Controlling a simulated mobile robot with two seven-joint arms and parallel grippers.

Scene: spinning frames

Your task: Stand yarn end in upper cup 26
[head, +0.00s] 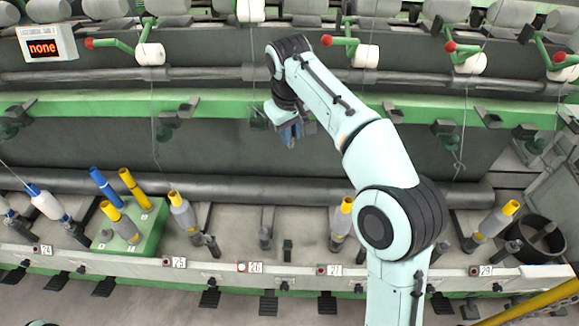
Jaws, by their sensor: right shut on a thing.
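My right gripper (290,133) hangs below the end of the right arm, in front of the green rail above position 26. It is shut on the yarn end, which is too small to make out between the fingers. A thin yarn (251,50) runs down from the white roll (250,10) toward the rail, left of the arm. A small green fitting, seemingly upper cup 26 (258,118), shows just left of the gripper, partly hidden. Whether the yarn touches it I cannot tell. The number plate 26 (255,267) is on the lower rail. My left gripper is out of view.
The spindle (265,236) at 26 is bare. Bobbins with yellow tops stand at neighbouring places (185,213). A green block (130,228) holds blue and yellow tubes at the left. A dark bin (536,240) is at the right. A sign (45,47) reads "none".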

